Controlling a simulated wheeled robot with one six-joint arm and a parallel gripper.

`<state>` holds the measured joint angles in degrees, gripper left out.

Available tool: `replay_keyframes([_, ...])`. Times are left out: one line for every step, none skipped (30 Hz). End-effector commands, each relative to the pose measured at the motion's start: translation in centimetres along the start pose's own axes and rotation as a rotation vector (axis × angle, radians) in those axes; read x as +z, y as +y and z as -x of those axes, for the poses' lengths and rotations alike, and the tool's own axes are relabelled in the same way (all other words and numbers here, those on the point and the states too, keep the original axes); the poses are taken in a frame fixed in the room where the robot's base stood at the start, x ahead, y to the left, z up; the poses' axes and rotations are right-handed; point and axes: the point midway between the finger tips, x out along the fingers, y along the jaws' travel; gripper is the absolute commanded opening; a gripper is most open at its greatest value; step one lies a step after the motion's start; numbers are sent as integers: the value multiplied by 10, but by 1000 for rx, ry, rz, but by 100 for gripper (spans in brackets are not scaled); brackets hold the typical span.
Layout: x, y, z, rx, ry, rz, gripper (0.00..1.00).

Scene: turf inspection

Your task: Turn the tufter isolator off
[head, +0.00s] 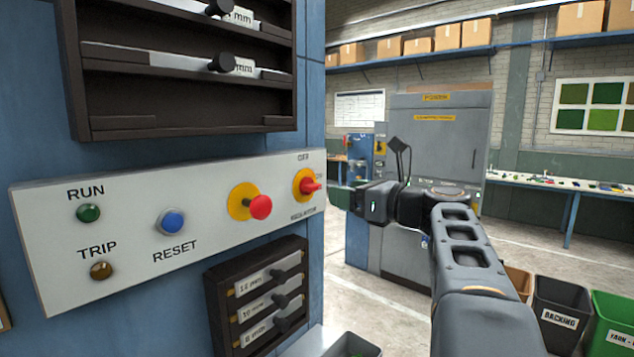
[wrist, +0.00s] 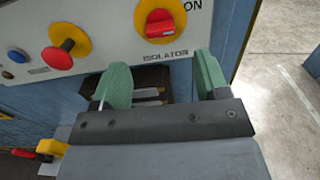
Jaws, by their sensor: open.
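The isolator (head: 307,185) is a red rotary handle on a yellow round plate at the right end of the white control panel (head: 130,215). In the head view, "OFF" stands above it and the handle lies roughly sideways, towards "ON" at the right. In the wrist view the isolator (wrist: 160,22) is at the top, above its "ISOLATOR" label, partly cut by the frame edge. My gripper (wrist: 158,85) is open and empty, its green fingers just below the isolator and apart from it. In the head view my arm's end is right of the panel; the fingers are hard to make out.
Left of the isolator are a red mushroom button (head: 260,207) on yellow, a blue RESET button (head: 172,221), a green RUN lamp (head: 89,213) and an amber TRIP lamp (head: 101,270). Dark racks stand above and below the panel (head: 258,300). Bins (head: 560,310) stand at lower right.

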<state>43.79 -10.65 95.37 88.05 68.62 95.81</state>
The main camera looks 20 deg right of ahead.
Motion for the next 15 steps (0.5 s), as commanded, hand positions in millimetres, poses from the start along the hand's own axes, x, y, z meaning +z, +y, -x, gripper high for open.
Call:
replay_keyframes([2, 2, -12, 8, 1, -1, 68])
replay_keyframes([2, 2, -18, 7, 1, -1, 68])
replay_keyframes([2, 2, -26, 8, 2, 0, 68])
replay_keyframes([2, 2, -31, 6, 2, -1, 68])
replay_keyframes([2, 2, -36, 7, 2, 0, 68])
replay_keyframes([2, 1, -43, 6, 2, 0, 68])
replay_keyframes([2, 1, -48, 5, 2, 0, 68])
replay_keyframes([2, 1, -52, 4, 2, 0, 68])
replay_keyframes([2, 1, -58, 4, 2, 1, 68])
replay_keyframes([2, 1, -62, 2, 2, 2, 68])
replay_keyframes([2, 1, -66, 2, 2, 2, 68])
replay_keyframes([1, 0, -70, 2, 2, 1, 68])
replay_keyframes([1, 0, -73, 0, 2, 1, 68])
replay_keyframes([1, 0, -75, 0, 2, 1, 68])
replay_keyframes([1, 0, -78, 0, 1, 1, 68])
